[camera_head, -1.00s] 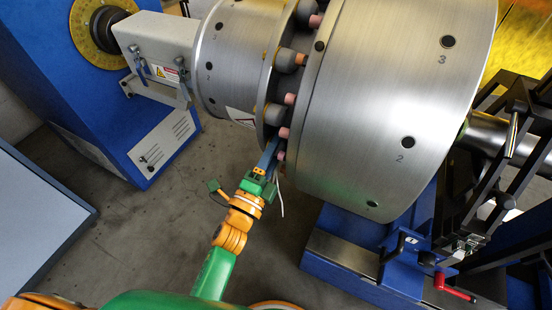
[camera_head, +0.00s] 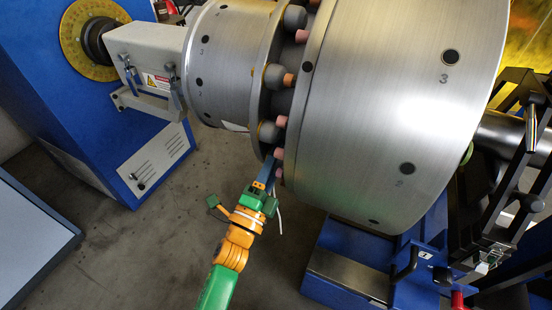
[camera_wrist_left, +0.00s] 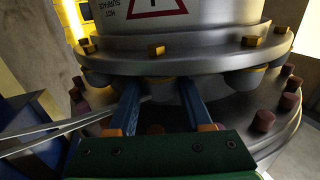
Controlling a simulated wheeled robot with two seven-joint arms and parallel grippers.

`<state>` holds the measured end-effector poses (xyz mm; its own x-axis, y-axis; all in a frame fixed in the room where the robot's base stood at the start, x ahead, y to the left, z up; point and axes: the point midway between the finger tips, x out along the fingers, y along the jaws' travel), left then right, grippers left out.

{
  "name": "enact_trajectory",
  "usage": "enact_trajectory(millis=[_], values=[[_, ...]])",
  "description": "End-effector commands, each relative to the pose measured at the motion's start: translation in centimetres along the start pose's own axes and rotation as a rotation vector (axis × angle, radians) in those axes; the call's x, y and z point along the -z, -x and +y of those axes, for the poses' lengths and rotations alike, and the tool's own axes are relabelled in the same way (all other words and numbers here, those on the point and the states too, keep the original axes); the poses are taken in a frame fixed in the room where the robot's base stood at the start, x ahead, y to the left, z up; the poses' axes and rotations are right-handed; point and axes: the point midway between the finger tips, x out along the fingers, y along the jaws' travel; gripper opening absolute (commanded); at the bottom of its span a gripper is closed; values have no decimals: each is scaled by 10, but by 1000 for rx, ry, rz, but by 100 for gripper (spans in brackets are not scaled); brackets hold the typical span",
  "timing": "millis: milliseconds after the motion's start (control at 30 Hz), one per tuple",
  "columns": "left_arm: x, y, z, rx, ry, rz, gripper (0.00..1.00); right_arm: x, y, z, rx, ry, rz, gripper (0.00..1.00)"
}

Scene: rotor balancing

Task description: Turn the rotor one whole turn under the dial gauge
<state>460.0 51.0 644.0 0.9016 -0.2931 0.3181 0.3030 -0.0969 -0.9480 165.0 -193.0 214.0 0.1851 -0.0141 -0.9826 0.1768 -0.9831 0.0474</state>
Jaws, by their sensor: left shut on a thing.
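The large silver rotor (camera_head: 400,110) lies on its side, with numbered holes around its drum; a 3 is readable. A bolted coupling flange (camera_head: 276,45) with grey bushings and pink-tipped pins joins it to the smaller silver drum (camera_head: 230,65). My left gripper (camera_head: 270,170) reaches up from below into the gap at the coupling's lower edge. In the left wrist view its two blue fingers (camera_wrist_left: 162,100) are shut on a coupling bushing (camera_wrist_left: 160,88), largely hidden between them. A warning label (camera_wrist_left: 158,8) shows above. I cannot make out the dial gauge. My right gripper is not in view.
A blue cabinet (camera_head: 55,110) with a yellow graduated ring (camera_head: 88,38) stands left. The blue support (camera_head: 340,285) and black frame (camera_head: 515,200) with a red handle (camera_head: 458,300) are at the right. Bare floor (camera_head: 120,250) lies lower left.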

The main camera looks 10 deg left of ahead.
Motion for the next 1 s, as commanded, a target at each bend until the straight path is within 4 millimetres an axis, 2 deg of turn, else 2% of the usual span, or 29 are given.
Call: enact_trajectory(millis=[233,267,333,367,667,900,1000], values=[[-1,0,1,-3,-1,-2,0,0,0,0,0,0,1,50],[-1,0,1,-3,-1,-2,58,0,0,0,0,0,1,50],[-1,0,1,-2,-1,-2,77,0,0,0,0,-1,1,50],[-1,0,0,-2,-1,-2,79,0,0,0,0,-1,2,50],[0,4,0,-1,0,-1,79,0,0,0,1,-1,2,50],[0,52,1,-5,1,-2,79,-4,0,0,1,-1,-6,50],[0,66,1,-4,1,-2,79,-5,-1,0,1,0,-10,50]])
